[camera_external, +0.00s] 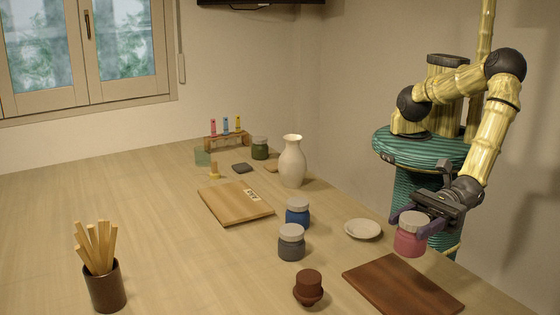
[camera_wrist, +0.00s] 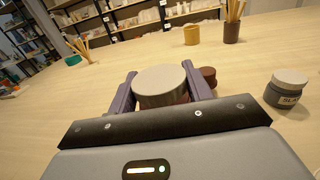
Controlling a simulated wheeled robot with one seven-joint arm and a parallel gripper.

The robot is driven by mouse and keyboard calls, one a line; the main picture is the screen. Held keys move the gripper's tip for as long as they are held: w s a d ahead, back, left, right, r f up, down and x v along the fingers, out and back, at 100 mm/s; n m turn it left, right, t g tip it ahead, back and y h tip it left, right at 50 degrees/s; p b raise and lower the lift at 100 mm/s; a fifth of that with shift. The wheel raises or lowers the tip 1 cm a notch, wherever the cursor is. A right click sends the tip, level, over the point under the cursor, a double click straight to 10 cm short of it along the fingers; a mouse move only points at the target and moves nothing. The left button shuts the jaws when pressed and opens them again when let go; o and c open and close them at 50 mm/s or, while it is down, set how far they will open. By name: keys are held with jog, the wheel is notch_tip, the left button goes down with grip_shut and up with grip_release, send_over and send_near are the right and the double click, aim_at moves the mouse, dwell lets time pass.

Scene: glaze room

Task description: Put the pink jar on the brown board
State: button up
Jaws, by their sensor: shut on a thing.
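The pink jar (camera_external: 409,243) with a pale lid is held in my gripper (camera_external: 408,218), whose fingers are shut on it from both sides. In the external view the jar is upright and appears to hang just above and behind the brown board (camera_external: 403,288), a dark flat slab at the table's front right. In the wrist view the jar's round lid (camera_wrist: 161,85) shows between the two purple fingers of my gripper (camera_wrist: 160,88). The jar's body is mostly hidden there, and I cannot make out the brown board in that view.
A dark brown small pot (camera_external: 308,288) stands left of the board. A grey jar (camera_external: 291,244), a blue jar (camera_external: 298,213) and a white dish (camera_external: 362,229) stand behind it. A lighter board (camera_external: 236,204) and a white vase (camera_external: 292,163) are farther back.

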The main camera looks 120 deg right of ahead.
aim_at(400, 253)
jog(key=shift+f+p, duration=0.65)
jog(key=shift+f, duration=2.1)
jog(key=shift+f+p, duration=0.55)
jog(key=shift+f, duration=1.55)
jog(key=shift+f, duration=0.15)
jog(key=o, duration=1.1)
jog(key=shift+r, duration=0.2)
